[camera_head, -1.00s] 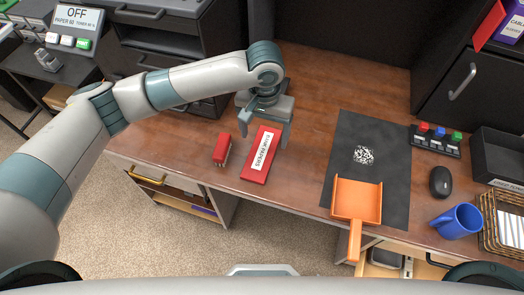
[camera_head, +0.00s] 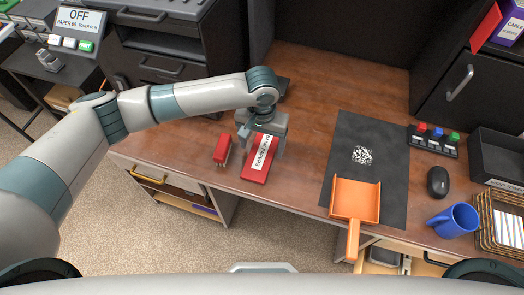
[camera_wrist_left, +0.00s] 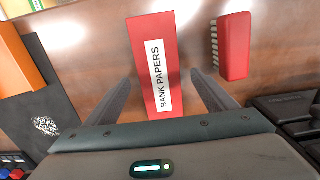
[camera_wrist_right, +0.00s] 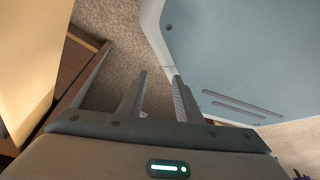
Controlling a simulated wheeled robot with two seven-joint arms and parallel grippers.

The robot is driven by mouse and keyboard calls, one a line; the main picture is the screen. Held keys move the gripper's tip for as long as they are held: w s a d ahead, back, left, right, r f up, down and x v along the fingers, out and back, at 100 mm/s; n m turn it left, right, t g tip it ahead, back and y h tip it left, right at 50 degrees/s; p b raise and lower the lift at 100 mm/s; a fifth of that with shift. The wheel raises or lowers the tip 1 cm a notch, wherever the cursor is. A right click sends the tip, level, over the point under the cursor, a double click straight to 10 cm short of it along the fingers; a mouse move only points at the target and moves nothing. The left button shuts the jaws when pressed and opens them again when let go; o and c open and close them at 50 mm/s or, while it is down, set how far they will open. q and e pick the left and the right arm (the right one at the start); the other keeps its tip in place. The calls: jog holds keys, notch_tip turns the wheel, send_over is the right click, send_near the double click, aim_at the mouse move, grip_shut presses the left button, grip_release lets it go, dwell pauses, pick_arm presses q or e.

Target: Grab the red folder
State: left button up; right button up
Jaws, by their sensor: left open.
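The red folder (camera_head: 258,168) lies flat on the wooden desk with a white "BANK PAPERS" label. It also shows in the left wrist view (camera_wrist_left: 150,35), running between my two fingers. My left gripper (camera_head: 260,150) is open above the far part of the folder, its fingers (camera_wrist_left: 160,90) on either side of it. The gripper hides the folder's far end in the head view. My right gripper (camera_wrist_right: 158,78) shows only in the right wrist view, with its fingers apart and nothing between them, over the carpet beside a desk edge.
A black mat (camera_head: 385,150) with an orange dustpan (camera_head: 355,200) lies to the right. A blue mug (camera_head: 455,221) and black mouse (camera_head: 438,181) stand farther right. The desk's front edge is near the folder.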

pick_arm(q)
notch_tip(320, 180, down, 2)
jog(key=shift+f, duration=0.1)
pick_arm(e)
jog(key=s, duration=0.2)
jog(key=s+d, duration=0.1)
jog(key=shift+s+f+g, duration=0.1)
jog(key=shift+f+g, duration=0.2)
jog(key=shift+w, duration=0.25)
pick_arm(q)
jog(key=c, duration=1.2)
pick_arm(e)
jog(key=shift+w+r, duration=0.1)
jog(key=shift+w, duration=0.25)
